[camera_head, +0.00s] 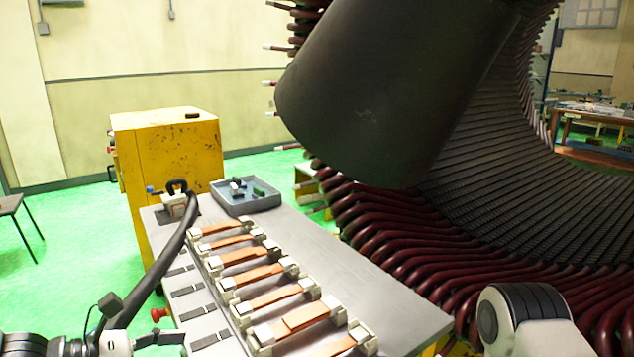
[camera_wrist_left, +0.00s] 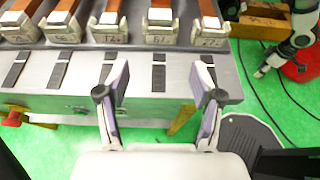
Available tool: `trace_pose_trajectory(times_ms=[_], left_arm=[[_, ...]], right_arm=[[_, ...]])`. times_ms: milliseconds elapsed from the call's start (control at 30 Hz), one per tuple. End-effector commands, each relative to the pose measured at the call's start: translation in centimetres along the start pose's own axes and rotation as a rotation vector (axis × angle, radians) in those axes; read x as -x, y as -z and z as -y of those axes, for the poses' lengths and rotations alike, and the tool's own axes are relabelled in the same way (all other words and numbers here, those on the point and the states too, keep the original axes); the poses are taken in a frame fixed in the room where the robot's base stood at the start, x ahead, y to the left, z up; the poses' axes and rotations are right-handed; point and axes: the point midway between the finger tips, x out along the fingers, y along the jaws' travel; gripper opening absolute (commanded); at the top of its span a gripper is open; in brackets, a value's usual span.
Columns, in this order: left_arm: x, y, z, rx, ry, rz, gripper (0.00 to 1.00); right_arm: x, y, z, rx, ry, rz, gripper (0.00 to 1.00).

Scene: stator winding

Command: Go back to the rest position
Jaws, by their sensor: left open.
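My left gripper (camera_wrist_left: 160,78) is open in the left wrist view. Its two grey-purple fingers are spread, with nothing between them. They appear over the edge of the grey workbench (camera_wrist_left: 85,100). A white and black rounded link of my right arm (camera_head: 525,312) shows at the lower right.
A row of copper-coloured bars (camera_head: 270,297) in pale holders lies along the bench, with a grey-blue tray (camera_head: 247,206) behind. A yellow cabinet (camera_head: 178,150) stands behind the bench's left end. The large stator (camera_head: 400,235) and dark cylinder (camera_head: 390,90) fill the right.

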Motion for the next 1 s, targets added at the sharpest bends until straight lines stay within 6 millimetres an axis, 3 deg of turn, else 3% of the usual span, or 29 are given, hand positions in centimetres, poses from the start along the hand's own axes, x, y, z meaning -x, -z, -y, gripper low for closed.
trace_pose_trajectory(times_ms=[167, 367, 567, 667, 767, 800, 867, 900, 1000], left_arm=[[-0.6, 2.7, 1.2, -0.05, 0.044, -0.1, 0.66], [-1.1, 7.3, 3.1, -0.145, 0.126, -0.266, 0.66], [-0.6, 14.3, 5.8, -0.317, 0.275, -0.51, 0.66], [0.6, 18.8, 7.5, -0.457, 0.395, -0.663, 0.66], [2.7, 24.7, 9.4, -0.696, 0.599, -0.847, 0.66], [3.9, 27.4, 10.3, -0.852, 0.724, -0.919, 0.66], [5.0, 30.8, 11.5, -1.122, 0.915, -0.966, 0.66], [5.0, 32.4, 12.3, -1.297, 1.021, -0.95, 0.66], [3.7, 34.7, 14.8, -1.635, 1.18, -0.816, 0.66]], right_arm=[[0.2, 0.0, 0.0, 0.001, 0.0, 0.0, 0.4], [0.4, 0.0, 0.0, 0.0, 0.0, 0.0, 0.4], [0.8, 0.0, 0.0, 0.0, 0.0, 0.0, 0.4], [1.1, 0.0, 0.0, 0.001, 0.0, 0.0, 0.4], [1.6, 0.0, 0.0, 0.0, 0.0, 0.0, 0.4], [1.9, 0.0, 0.0, 0.0, 0.0, 0.0, 0.4], [2.4, 0.0, 0.0, 0.0, 0.0, 0.0, 0.4], [2.6, 0.0, 0.0, 0.0, 0.0, 0.0, 0.4], [2.9, 0.0, 0.0, 0.0, 0.0, 0.0, 0.4]])
